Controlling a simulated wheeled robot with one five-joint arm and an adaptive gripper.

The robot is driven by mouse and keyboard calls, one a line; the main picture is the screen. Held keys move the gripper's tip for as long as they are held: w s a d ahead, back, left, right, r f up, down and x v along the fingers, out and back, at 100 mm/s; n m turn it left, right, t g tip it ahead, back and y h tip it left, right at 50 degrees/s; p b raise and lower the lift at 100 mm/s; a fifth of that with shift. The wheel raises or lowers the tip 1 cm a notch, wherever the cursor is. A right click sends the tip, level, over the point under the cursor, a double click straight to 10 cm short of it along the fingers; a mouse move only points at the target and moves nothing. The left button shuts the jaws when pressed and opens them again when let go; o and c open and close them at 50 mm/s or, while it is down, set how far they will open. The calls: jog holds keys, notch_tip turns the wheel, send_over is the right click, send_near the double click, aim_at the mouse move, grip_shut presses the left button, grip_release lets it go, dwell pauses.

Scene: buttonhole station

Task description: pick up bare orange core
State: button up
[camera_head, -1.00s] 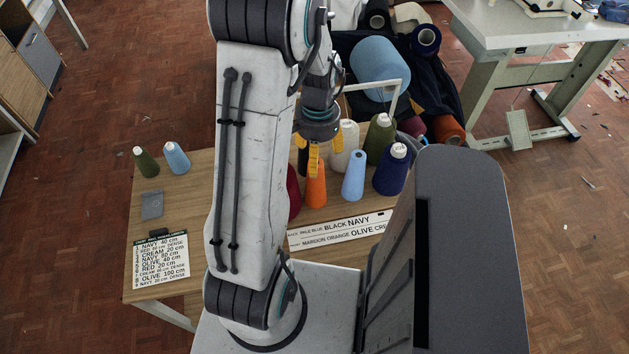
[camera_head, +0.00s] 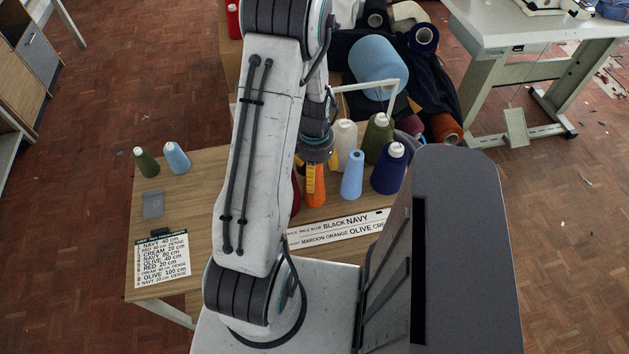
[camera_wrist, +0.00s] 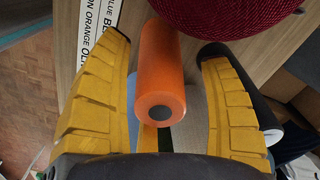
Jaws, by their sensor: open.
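The bare orange core (camera_head: 316,192) is a plain orange tube standing on the wooden table, partly covered by my arm and gripper in the head view. In the wrist view the orange core (camera_wrist: 160,62) sits between my two yellow fingers, with the dark hole in its end facing the camera. My gripper (camera_wrist: 161,45) is open, with a finger on either side of the core and a visible gap on both sides. In the head view my gripper (camera_head: 318,165) is right above and around the core's top.
A maroon cone (camera_wrist: 225,12) stands close by the core. A label strip (camera_head: 338,228) lies in front. The table's left-middle is mostly clear.

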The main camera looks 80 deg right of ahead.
jog(key=shift+c, duration=0.4)
jog(key=c, duration=1)
jog(key=shift+c, duration=0.2)
jog(key=shift+r, duration=0.15)
